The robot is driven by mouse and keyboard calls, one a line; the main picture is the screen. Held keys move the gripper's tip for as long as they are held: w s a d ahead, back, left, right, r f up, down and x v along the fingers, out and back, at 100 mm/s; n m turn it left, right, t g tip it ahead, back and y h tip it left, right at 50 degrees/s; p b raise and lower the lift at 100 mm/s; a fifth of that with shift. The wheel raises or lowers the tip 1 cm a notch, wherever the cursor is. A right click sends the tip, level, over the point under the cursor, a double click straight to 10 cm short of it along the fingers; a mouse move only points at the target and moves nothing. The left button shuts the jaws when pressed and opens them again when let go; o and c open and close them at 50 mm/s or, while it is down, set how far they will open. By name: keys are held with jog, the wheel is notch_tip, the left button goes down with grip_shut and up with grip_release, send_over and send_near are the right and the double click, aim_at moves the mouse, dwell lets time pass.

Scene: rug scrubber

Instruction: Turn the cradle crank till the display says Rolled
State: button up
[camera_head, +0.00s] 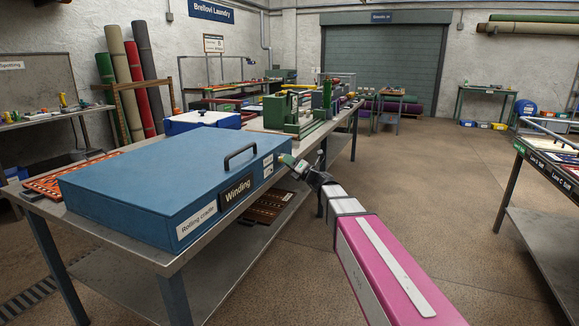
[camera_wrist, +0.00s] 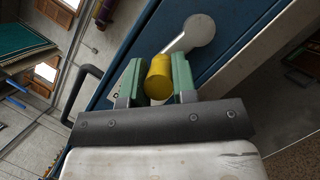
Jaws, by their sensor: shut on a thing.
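The rolling cradle is a blue box (camera_head: 165,180) with a black handle on its lid, standing on a metal table. Its front label reads "Rolling cradle". The black display (camera_head: 237,190) on its front reads "Winding". In the wrist view the crank (camera_wrist: 200,32) shows as a grey round hub and arm on the blue side, with a yellow knob (camera_wrist: 158,77) at its end. My gripper (camera_wrist: 158,82) has its green-padded fingers shut on the yellow knob, one on each side. In the head view my gripper (camera_head: 292,165) is at the box's right end, where it hides the crank.
The metal table (camera_head: 190,255) carries the cradle, with an orange patterned rug (camera_head: 65,177) behind it at left. A green machine (camera_head: 290,112) and a blue-and-white box (camera_head: 200,122) stand further back. Another table (camera_head: 545,225) is at right, with open floor between.

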jog(key=m, duration=0.1)
jog(key=r+m+h, duration=0.1)
jog(key=m, duration=0.1)
jog(key=r+m+h, duration=0.1)
jog(key=m, duration=0.1)
jog(key=shift+w+d+t, duration=0.1)
jog(key=shift+w+t, duration=0.2)
jog(key=shift+w+d+r+m+h, duration=0.1)
jog(key=shift+w+r+m+h, duration=0.2)
jog(key=shift+m, duration=0.65)
jog(key=shift+w+d+r+m+h, duration=0.1)
jog(key=shift+w+r+m+h, duration=0.2)
jog(key=shift+m, duration=0.65)
jog(key=shift+s, duration=0.1)
jog(key=o, duration=0.9)
jog(key=shift+d, duration=0.1)
jog(key=v, duration=1)
jog(key=shift+s+d+r, duration=0.2)
jog(key=shift+d, duration=0.05)
